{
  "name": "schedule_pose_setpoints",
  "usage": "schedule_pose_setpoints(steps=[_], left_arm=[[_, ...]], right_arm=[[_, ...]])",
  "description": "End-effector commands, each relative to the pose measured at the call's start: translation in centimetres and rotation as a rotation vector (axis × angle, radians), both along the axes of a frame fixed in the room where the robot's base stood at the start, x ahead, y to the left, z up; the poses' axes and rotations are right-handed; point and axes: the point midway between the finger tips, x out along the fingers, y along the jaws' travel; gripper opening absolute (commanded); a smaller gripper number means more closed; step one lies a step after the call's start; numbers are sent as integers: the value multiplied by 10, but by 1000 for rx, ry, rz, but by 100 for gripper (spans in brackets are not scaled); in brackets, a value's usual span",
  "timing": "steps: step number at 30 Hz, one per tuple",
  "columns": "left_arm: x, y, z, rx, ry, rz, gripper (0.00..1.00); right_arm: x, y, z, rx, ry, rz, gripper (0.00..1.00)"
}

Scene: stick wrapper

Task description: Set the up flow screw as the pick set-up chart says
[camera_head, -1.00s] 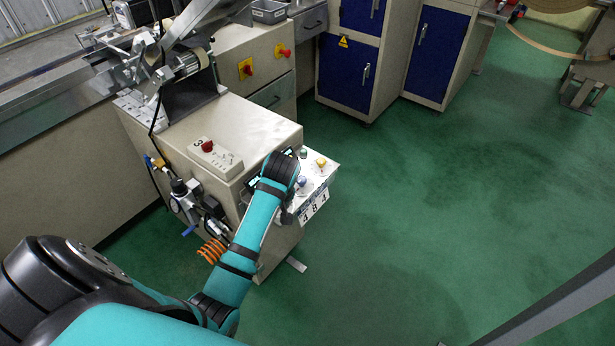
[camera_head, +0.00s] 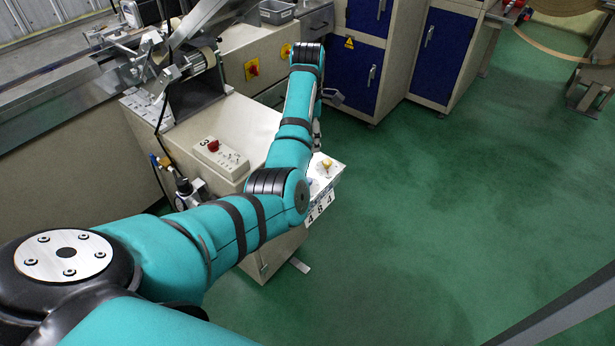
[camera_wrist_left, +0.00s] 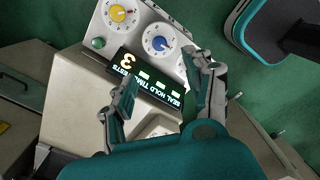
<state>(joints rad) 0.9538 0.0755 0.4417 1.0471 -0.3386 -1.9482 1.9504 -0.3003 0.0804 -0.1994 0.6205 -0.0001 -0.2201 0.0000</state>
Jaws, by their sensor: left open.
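I cannot make out the up flow screw or the pick set-up chart in either view. Air fittings (camera_head: 183,190) show on the near left side of the beige machine (camera_head: 235,125), partly hidden by my left arm. In the left wrist view my left gripper (camera_wrist_left: 160,68) is open and empty. Its fingers lie on either side of a lit display (camera_wrist_left: 146,77) reading seal hold time, above the control panel. A blue knob (camera_wrist_left: 158,43) and a yellow knob (camera_wrist_left: 119,14) sit beyond the fingertips. In the head view the gripper is largely hidden by the arm.
A box with a red button (camera_head: 213,146) sits on the machine top. Blue-doored cabinets (camera_head: 362,75) stand behind. The green floor (camera_head: 450,210) to the right is clear.

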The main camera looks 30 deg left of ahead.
Motion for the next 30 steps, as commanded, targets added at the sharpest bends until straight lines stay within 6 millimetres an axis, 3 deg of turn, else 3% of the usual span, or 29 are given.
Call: schedule_pose_setpoints(steps=[12,18,24,30], left_arm=[[-1,0,-92,0,3,-2,53],[-1,0,-130,0,1,-3,53],[0,0,-149,0,-1,-2,53],[0,0,-153,1,-2,-2,53]], right_arm=[[0,1,1,1,0,1,53],[0,1,-2,1,0,1,53],[0,1,-5,1,0,1,53],[0,1,-5,1,0,1,53]])
